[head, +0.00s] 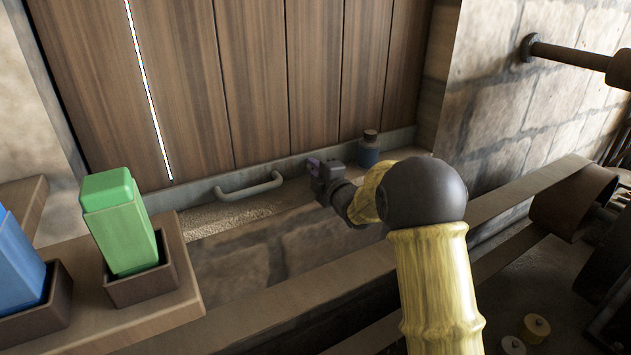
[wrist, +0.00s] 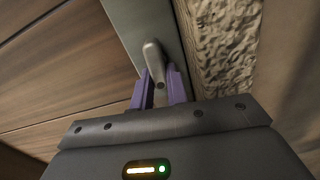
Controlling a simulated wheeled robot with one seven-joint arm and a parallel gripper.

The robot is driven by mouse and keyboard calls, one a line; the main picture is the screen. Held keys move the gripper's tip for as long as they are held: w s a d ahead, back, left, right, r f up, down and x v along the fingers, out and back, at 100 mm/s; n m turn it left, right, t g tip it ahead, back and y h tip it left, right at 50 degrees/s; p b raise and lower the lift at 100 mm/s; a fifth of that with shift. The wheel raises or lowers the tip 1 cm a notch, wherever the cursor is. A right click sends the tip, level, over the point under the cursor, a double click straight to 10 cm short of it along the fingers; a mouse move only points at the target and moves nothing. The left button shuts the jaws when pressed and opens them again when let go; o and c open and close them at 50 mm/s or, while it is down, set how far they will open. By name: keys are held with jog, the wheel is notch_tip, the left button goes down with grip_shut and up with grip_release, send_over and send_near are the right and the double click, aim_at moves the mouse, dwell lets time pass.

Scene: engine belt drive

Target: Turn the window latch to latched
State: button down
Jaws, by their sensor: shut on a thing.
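The window latch (wrist: 153,58) is a small pale grey lever on the grey metal rail, seen in the wrist view. My gripper (wrist: 160,92) has its two purple fingers shut on the lower end of this lever. The lever's upper end sticks out beyond the fingertips. In the head view my gripper (head: 315,167) is at the rail along the bottom of the wooden plank window (head: 255,80). The latch itself is hidden there behind the gripper. I cannot tell from these frames whether the latch is at its latched position.
A grey bar handle (head: 249,187) sits on the rail left of my gripper. A dark corked bottle (head: 369,150) stands on the ledge to the right. Green (head: 122,225) and blue (head: 15,265) blocks stand in holders at the left. A wooden beam (head: 300,322) crosses in front.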

jog(key=shift+w+d+f+n+b, duration=0.1)
jog(key=shift+d+f+n+b, duration=0.25)
jog(key=shift+n+b, duration=0.1)
jog(key=shift+d, duration=0.1)
jog(key=shift+r, duration=0.15)
jog(key=shift+w+d, duration=0.15)
jog(key=c, duration=1.4)
grip_release()
jog(key=shift+c, duration=0.2)
jog(key=shift+o, duration=0.3)
jog(key=shift+s+a+n, duration=0.25)
jog(key=shift+a, duration=0.3)
jog(key=shift+d, duration=0.1)
